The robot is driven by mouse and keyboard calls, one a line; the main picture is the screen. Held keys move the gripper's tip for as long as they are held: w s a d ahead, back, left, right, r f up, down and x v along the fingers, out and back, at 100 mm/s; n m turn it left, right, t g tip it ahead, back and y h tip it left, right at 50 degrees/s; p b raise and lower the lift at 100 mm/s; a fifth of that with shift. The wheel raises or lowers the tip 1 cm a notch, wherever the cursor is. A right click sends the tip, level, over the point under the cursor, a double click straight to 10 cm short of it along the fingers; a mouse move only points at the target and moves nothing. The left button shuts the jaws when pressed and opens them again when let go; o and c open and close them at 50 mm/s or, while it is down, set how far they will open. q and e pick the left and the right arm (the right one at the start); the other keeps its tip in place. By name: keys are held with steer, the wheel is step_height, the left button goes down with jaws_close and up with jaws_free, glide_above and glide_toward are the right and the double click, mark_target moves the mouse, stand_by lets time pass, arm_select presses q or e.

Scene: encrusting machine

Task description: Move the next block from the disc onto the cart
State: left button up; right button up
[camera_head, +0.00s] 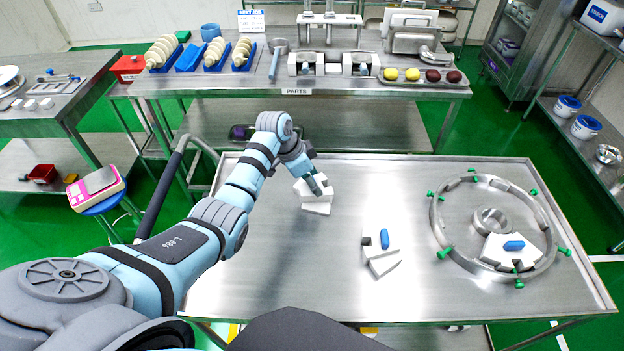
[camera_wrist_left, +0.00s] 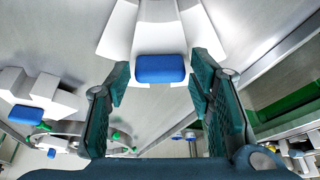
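My left gripper (camera_head: 314,183) is over a white block (camera_head: 316,207) on the steel cart top (camera_head: 250,290). In the left wrist view its fingers (camera_wrist_left: 160,78) stand apart on either side of the blue handle (camera_wrist_left: 160,68) of a white block (camera_wrist_left: 158,30), with gaps on both sides. White pieces flank this block. Another group of white blocks (camera_head: 383,265), one with a blue handle (camera_head: 384,239), lies mid-cart. At right, a white block (camera_head: 497,253) with a blue handle (camera_head: 514,246) sits inside the steel ring of the disc (camera_head: 437,222). My right gripper is not in view.
Green knobs (camera_head: 443,253) stick out around the ring, and a round hub (camera_head: 491,219) stands inside it. A parts bench (camera_head: 240,88) with trays stands behind the cart. The front left and middle back of the cart are clear.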

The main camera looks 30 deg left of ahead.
arm_select(q)
steer(key=shift+o, duration=0.2)
steer(key=shift+s+r, duration=0.1)
steer(key=shift+s, duration=0.05)
steer(key=shift+a+r, duration=0.1)
steer(key=shift+r, duration=0.25)
steer(key=p+v, duration=0.2)
steer(key=v, duration=0.9)
steer(key=shift+r, duration=0.15)
